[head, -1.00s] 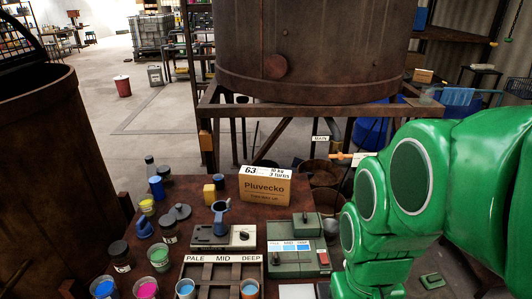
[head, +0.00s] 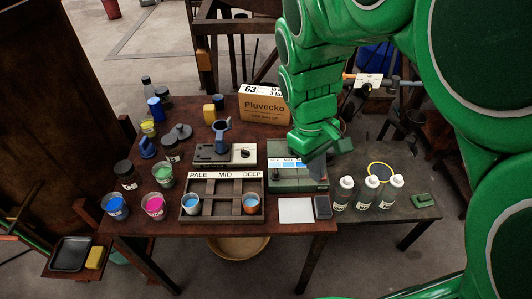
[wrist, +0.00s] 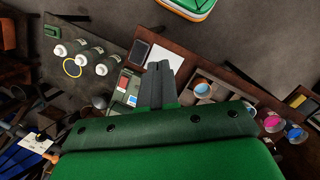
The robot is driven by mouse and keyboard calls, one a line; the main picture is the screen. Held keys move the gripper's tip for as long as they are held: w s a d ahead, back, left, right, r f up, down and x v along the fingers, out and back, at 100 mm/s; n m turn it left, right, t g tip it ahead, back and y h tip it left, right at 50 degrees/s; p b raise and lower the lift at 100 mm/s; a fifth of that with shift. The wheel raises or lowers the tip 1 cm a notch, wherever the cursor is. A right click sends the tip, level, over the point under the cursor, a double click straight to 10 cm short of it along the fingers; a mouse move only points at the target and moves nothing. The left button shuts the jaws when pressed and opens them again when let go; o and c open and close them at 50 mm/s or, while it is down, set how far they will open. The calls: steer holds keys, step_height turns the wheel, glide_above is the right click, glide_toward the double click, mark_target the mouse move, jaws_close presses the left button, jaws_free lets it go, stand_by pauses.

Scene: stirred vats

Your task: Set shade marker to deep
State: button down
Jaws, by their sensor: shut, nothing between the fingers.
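A green box (head: 290,182) stands on the brown table, with a shade strip in blue tones (head: 286,161) along its top; "MID" can be read and the right part is covered by my arm. It shows partly in the wrist view (wrist: 122,104), with a red patch and blue and white patches beside my fingers. My gripper (wrist: 157,68) is shut and empty, above the box in the wrist view. In the head view my gripper (head: 316,156) is over the box's right half. I cannot tell whether it touches. The marker itself is hidden or too small to make out.
A wooden rack (head: 223,216) labelled PALE, MID, DEEP holds two cups of blue. A grey device (head: 224,155) and a Pluvecko carton (head: 264,108) stand behind. Three bottles (head: 368,190) stand on the right-hand side table. A white sheet (head: 296,210) lies in front of the box.

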steer(key=w+a+f+n+h, duration=0.1)
steer(key=w+a+f+n, duration=0.3)
steer(key=w+a, duration=0.4)
steer(key=w+a+f+n+t+h, duration=0.1)
steer(key=w+a+f+n, duration=0.4)
steer(key=w+a+n, duration=0.2)
steer(key=w+a, duration=0.1)
steer(key=a, duration=0.1)
steer(key=shift+a+f+t, duration=0.25)
steer(key=shift+a+t, duration=0.05)
steer(key=shift+a, duration=0.05)
steer(key=shift+f, duration=0.1)
glide_toward(273, 177)
steer(key=a+f, duration=0.1)
steer(key=f, duration=0.1)
steer(key=a+f, duration=0.1)
steer(key=f, duration=0.1)
steer(key=shift+a, duration=0.35)
steer(key=d, duration=0.3)
steer(key=shift+f, duration=0.1)
steer(key=shift+d, duration=0.55)
